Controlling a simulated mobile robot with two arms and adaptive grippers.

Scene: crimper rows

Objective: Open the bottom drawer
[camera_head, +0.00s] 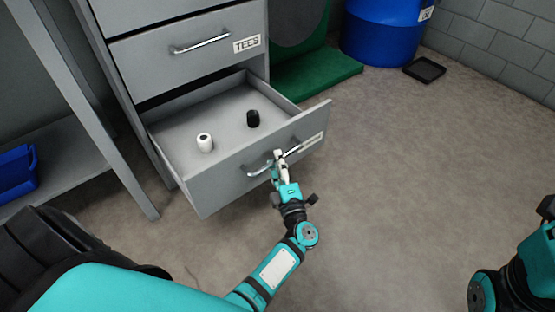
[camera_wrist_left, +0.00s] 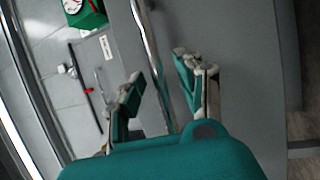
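The grey bottom drawer (camera_head: 240,165) is pulled out from the cabinet, and its inside shows in the head view. Its curved metal handle (camera_head: 258,168) is on the front panel, and it also shows in the left wrist view (camera_wrist_left: 153,55). My left gripper (camera_head: 280,160) is at this handle. In the left wrist view its two fingers (camera_wrist_left: 160,88) stand apart, with the handle bar passing between them and a gap visible. My right arm shows at the lower right of the head view, but its gripper is out of view.
A white fitting (camera_head: 205,143) and a black fitting (camera_head: 253,119) are in the drawer. The drawer above, labelled TEES (camera_head: 190,45), is shut. A grey bench (camera_head: 60,160) stands left. A blue barrel (camera_head: 385,30) and black tray (camera_head: 425,70) are behind right. The floor at right is clear.

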